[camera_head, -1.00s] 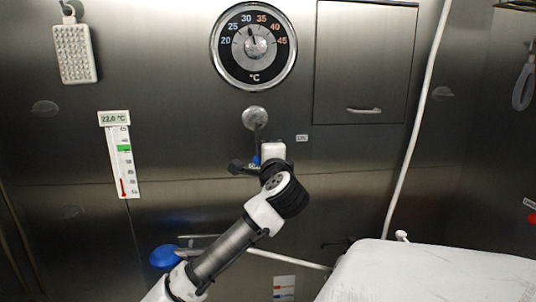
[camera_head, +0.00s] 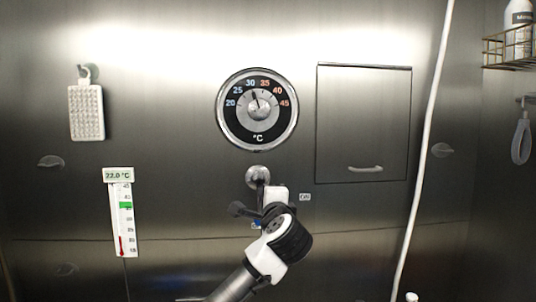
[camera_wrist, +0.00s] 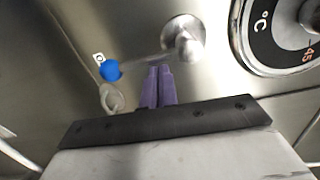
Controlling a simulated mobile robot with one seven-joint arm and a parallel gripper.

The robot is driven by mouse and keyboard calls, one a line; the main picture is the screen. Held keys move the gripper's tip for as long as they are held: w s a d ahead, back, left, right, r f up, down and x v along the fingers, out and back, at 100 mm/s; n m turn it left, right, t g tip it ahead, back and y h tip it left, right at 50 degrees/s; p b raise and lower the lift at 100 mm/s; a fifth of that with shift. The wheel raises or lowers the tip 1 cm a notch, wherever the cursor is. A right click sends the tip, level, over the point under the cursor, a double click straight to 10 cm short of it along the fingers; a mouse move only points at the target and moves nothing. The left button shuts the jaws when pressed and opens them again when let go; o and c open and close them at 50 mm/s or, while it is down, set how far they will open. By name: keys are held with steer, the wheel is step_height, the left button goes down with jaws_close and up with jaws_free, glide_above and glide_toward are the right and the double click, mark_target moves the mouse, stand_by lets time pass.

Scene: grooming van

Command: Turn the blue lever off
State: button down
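The lever (camera_wrist: 146,59) is a thin metal bar on a round metal hub (camera_head: 258,177), with a blue knob (camera_wrist: 110,70) at its far end. In the head view the bar hangs down below the hub, and my gripper and wrist hide most of it; a bit of blue (camera_head: 256,226) shows beside my gripper. In the wrist view the purple fingers of my gripper (camera_wrist: 159,70) are close together. Their tips are right at the bar, between hub and knob; I cannot tell whether they touch it. Nothing is seen held.
A small ON label (camera_head: 305,197) is right of the lever, and another label (camera_wrist: 99,58) is by the knob. A round temperature dial (camera_head: 257,109) is above. A thermometer (camera_head: 122,220) is left, a cabinet door (camera_head: 363,122) right, and a white hose (camera_head: 428,130) runs further right.

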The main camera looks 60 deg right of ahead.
step_height(320, 180, up, 16)
steer(key=shift+r+b, duration=0.15)
steer(key=shift+b, duration=0.45)
